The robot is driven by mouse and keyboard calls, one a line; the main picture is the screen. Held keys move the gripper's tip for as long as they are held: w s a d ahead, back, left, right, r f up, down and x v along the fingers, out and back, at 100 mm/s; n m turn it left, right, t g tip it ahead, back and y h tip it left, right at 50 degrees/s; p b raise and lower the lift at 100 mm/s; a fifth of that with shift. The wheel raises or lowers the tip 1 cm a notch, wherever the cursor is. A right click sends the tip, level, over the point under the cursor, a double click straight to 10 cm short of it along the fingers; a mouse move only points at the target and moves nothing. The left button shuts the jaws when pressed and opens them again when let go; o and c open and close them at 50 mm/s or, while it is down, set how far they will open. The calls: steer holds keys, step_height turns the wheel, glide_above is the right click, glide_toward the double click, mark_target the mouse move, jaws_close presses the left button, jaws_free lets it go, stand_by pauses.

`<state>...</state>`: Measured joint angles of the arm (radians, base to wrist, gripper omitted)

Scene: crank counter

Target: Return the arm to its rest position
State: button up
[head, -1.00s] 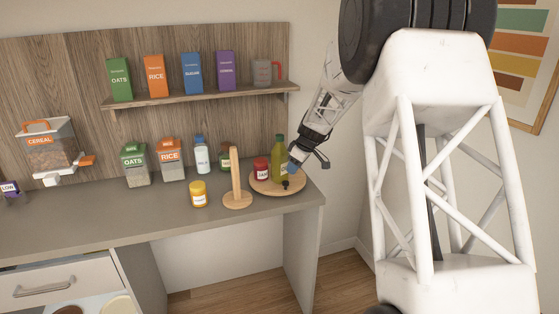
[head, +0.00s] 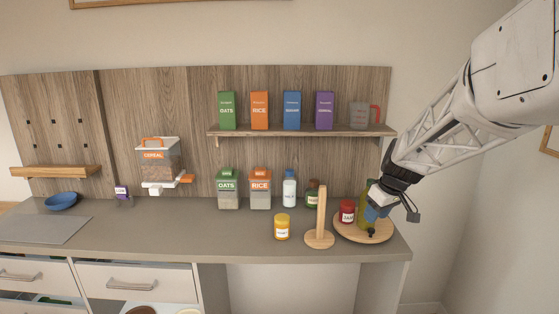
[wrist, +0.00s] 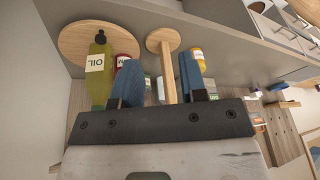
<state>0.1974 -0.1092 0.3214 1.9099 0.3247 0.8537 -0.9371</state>
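My gripper (head: 374,215) is at the right end of the counter, in front of the oil bottle in the head view and partly hiding it. Its two blue fingers stand apart in the wrist view (wrist: 158,72), with nothing held between them. The green oil bottle (head: 363,207) stands upright on a round wooden turntable (head: 345,232); the bottle also shows left of the fingers in the wrist view (wrist: 97,75). My white lattice arm reaches in from the upper right of the head view.
A red jam jar (head: 347,211) shares the turntable. Behind are oats (head: 228,190) and rice (head: 260,190) containers and a milk bottle (head: 289,188). A shelf (head: 300,131) hangs above.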

steer(key=s+a+m+h, duration=0.1)
steer(key=s+a+m, duration=0.2)
steer(key=s, duration=1.5)
steer(key=s+a+r+m+h, duration=0.1)
steer(key=s+a+m, duration=0.2)
steer(key=s, duration=1.6)
steer(key=shift+s+a+r+h, duration=0.15)
steer(key=shift+a+h, duration=0.15)
steer(key=shift+a, duration=1)
